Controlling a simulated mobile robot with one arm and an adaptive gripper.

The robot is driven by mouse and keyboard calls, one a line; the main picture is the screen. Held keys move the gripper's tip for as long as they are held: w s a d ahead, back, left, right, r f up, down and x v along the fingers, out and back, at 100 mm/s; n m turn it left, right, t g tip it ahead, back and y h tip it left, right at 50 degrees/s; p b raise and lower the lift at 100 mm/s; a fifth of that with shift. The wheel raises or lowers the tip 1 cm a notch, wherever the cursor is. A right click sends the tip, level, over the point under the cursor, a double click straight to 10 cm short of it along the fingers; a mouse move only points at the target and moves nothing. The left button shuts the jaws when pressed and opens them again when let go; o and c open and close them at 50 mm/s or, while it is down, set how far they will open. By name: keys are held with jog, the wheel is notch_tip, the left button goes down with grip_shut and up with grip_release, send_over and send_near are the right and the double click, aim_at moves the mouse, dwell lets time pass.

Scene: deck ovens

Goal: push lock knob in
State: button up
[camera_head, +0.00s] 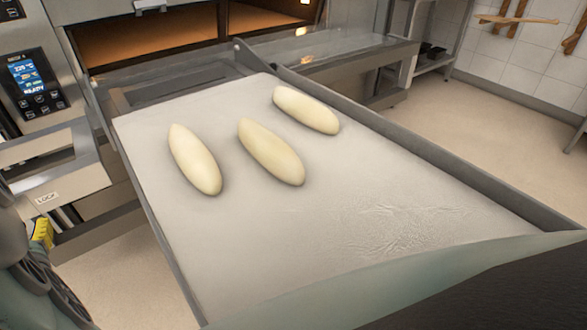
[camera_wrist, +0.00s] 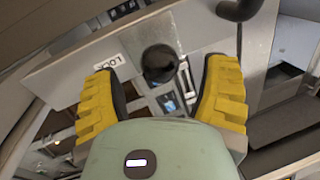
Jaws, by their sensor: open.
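The lock knob (camera_wrist: 159,63) is a round black knob beside a white label (camera_wrist: 108,66) reading LOCK on a grey metal panel in the wrist view. My gripper (camera_wrist: 165,82) is open, with its two yellow ribbed fingers spread to the left and right of the knob in that picture. Nothing is between the fingers' pads that I can see as held; the gap to the knob cannot be told. In the head view my gripper (camera_head: 42,234) shows only partly at the lower left, just below the LOCK label (camera_head: 46,198). The knob is hidden there.
A loader with pale canvas (camera_head: 240,240) carries three dough loaves (camera_head: 270,151) before the lit deck oven (camera_head: 150,40). An oven control panel (camera_head: 35,80) is at left. A black curved handle (camera_wrist: 240,9) lies near my right finger in the wrist view. Floor is clear at right.

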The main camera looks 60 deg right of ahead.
aim_at(15, 227)
jog(key=shift+w+d, duration=0.15)
jog(key=shift+w, duration=0.6)
jog(key=shift+w+d, duration=0.15)
jog(key=shift+w, duration=0.6)
jog(key=shift+c, duration=0.4)
